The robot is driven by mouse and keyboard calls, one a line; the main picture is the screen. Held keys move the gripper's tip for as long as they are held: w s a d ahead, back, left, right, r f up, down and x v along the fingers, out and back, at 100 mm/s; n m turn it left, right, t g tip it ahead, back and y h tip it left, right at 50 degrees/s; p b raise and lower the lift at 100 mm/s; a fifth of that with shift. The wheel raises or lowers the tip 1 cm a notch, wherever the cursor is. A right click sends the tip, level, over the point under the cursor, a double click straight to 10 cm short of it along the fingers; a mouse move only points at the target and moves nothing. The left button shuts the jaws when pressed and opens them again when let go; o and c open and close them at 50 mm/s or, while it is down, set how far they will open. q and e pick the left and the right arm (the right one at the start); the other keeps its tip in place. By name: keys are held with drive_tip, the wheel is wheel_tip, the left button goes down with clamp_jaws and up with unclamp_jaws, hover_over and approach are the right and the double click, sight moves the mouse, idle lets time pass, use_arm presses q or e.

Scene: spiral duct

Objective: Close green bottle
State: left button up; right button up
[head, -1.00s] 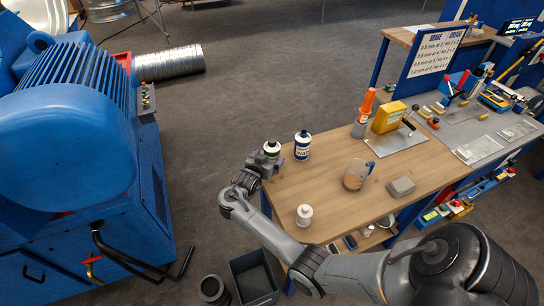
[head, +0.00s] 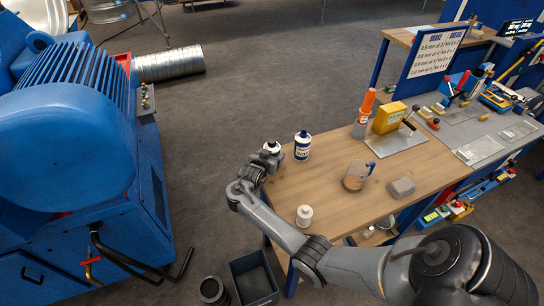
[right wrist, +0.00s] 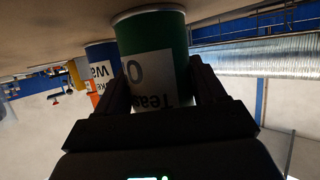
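The green bottle (head: 271,149), with a white top, stands at the near-left edge of the wooden workbench. In the right wrist view the green bottle (right wrist: 160,50) appears upside down, with a white label. My right gripper (right wrist: 160,85) has one finger on each side of it, and the bottle fills the gap, so it looks shut on it. In the head view my right gripper (head: 262,165) partly hides the bottle's lower part. A small white piece with a narrower top (head: 304,215) stands apart on the bench. My left gripper is not in view.
A blue-and-white bottle (head: 302,145) stands close beside the green one. A mug (head: 354,180), a grey block (head: 401,187), an orange-topped tube (head: 364,115) and a yellow box (head: 388,118) are farther right. The middle of the wooden top (head: 325,175) is clear.

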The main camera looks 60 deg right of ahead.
sight(270, 148)
drive_tip(key=c, duration=0.5)
drive_tip(key=shift+r, duration=0.8)
wheel_tip(270, 148, up, 3)
drive_tip(key=shift+f+p, duration=0.15)
drive_tip(key=shift+p, duration=0.35)
drive_tip(key=s+r, duration=0.2)
drive_tip(key=s, duration=0.1)
drive_tip(key=s+d+r+p, duration=0.1)
drive_tip(key=s+r, duration=0.1)
drive_tip(key=s, duration=0.2)
drive_tip(key=s+d+r+p, duration=0.1)
drive_tip(key=s+r, duration=0.1)
drive_tip(key=s, duration=0.2)
drive_tip(key=shift+s+d+r, duration=0.2)
drive_tip(key=shift+d+r, duration=0.05)
drive_tip(key=shift+r, duration=0.15)
drive_tip(key=o, duration=0.8)
drive_tip(key=c, duration=1)
drive_tip(key=shift+o, duration=0.2)
drive_tip(key=shift+r, duration=0.1)
